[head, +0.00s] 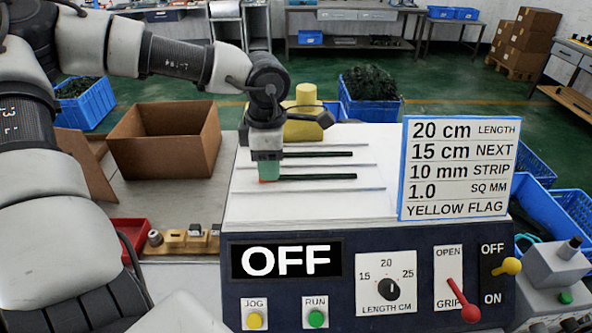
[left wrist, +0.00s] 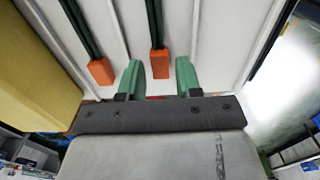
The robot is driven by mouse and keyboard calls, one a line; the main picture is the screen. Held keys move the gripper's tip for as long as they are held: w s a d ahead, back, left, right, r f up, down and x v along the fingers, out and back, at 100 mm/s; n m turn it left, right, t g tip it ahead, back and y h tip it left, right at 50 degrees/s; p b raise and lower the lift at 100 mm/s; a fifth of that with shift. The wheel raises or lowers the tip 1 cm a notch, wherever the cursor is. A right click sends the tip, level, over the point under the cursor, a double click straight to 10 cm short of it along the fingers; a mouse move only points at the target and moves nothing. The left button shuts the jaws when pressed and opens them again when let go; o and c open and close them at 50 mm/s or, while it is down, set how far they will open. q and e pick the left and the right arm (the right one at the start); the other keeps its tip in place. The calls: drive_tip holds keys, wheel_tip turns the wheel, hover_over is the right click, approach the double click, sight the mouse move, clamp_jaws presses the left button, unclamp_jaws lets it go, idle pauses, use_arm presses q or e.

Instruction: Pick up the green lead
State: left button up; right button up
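Two dark green leads lie in parallel slots on the white top of the machine. The nearer lead (head: 318,177) has an orange end under my left gripper (head: 267,179); the farther lead (head: 322,154) lies behind it. In the left wrist view, the lead with its orange end (left wrist: 159,62) lies between and just ahead of the green fingertips of my left gripper (left wrist: 160,75). The fingers stand apart with a gap on both sides. The other lead's orange end (left wrist: 101,71) is left of the fingers. My right gripper is out of view.
A yellow machine part (head: 305,120) stands behind the slots. A sign board (head: 459,168) stands upright to the right. The front panel has an OFF display (head: 286,258), a dial and levers. An open cardboard box (head: 165,145) is on the left.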

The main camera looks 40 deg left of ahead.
use_arm(q)
drive_tip(key=shift+f, duration=0.85)
clamp_jaws()
drive_tip(key=shift+r, duration=0.1)
